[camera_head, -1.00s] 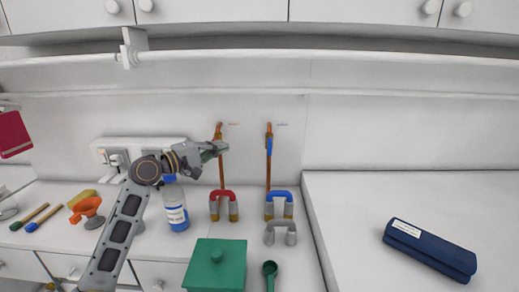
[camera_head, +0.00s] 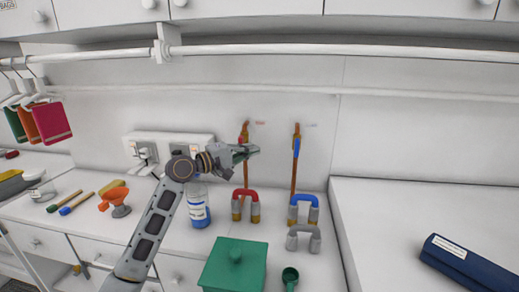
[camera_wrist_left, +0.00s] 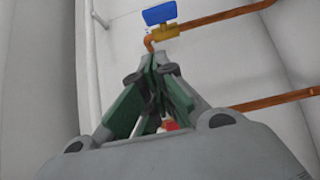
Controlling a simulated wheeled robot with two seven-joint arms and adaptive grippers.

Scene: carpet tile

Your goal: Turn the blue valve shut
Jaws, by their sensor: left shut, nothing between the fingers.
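The blue valve (camera_head: 297,147) is a blue lever near the top of the right copper pipe on the back wall. In the head view the lever lies along the pipe. In the left wrist view its blue handle (camera_wrist_left: 160,14) sits beside a brass body, beyond the fingertips. My left gripper (camera_head: 254,149) is shut and empty, in front of the left copper pipe. It is to the left of the blue valve and apart from it. Its green-sided fingers (camera_wrist_left: 158,62) meet in the left wrist view. My right gripper is not in view.
The left copper pipe (camera_head: 246,172) stands close by my gripper. Red (camera_head: 245,193) and blue (camera_head: 304,198) bent pieces, a grey handle (camera_head: 303,236), a white bottle (camera_head: 198,208) and a green box (camera_head: 235,263) are below. A rail (camera_head: 350,51) runs above. The right counter is mostly clear.

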